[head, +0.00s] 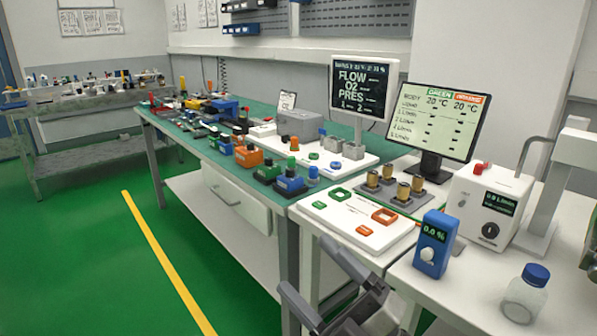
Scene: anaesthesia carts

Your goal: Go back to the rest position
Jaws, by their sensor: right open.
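My right gripper (308,268), dark grey, shows at the bottom centre, low in front of the white bench's near edge. Its two fingers are apart, and I see nothing between them. It looks clear of the things on the bench, though its exact distance from the edge is hard to tell. My left gripper is out of view.
A white board (338,220) with green and orange frames lies on the bench. A blue meter (435,245), a capped bottle (525,294), a white flow unit (488,205) and monitors (437,120) stand right. Blue and orange vaporizer-like units (290,182) stand left. Green floor (90,240) is clear.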

